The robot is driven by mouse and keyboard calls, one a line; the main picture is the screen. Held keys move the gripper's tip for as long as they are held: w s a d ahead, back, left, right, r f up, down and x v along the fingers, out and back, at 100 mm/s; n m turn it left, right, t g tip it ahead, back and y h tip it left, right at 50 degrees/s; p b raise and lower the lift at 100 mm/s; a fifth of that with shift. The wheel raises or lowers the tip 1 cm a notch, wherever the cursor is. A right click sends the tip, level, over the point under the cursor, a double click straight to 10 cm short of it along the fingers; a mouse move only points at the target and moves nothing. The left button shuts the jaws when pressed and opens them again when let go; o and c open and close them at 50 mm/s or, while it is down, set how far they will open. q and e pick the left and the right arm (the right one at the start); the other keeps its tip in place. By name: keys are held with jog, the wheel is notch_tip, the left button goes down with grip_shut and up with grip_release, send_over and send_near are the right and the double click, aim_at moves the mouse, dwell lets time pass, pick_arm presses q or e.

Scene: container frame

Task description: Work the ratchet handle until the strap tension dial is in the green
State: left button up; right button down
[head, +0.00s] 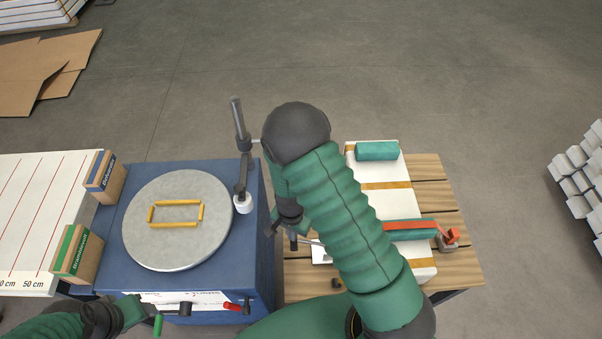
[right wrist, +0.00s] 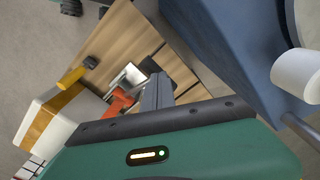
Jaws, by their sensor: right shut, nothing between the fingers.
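An orange strap (head: 402,225) runs across the white load on the wooden pallet; it also shows in the right wrist view (right wrist: 120,104). A silver metal piece (right wrist: 128,77), which looks like the ratchet, lies beside it on the slats. A thin metal bar (head: 312,243) shows left of my right arm, which hides much of the strap. My right gripper (head: 293,240) is shut and empty near the bar; its fingers (right wrist: 157,92) are together in the wrist view. My left gripper (head: 140,310) is at the lower left, its fingers unclear. I cannot make out the tension dial.
A blue cabinet (head: 262,190) with a round grey turntable (head: 150,245) stands left of the pallet (head: 440,195). A dark upright post (head: 239,125) rises at its back right.

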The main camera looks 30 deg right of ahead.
notch_tip(320, 180, up, 8)
jog(key=p, duration=0.6)
jog(key=shift+f, duration=0.2)
jog(key=shift+w, duration=0.1)
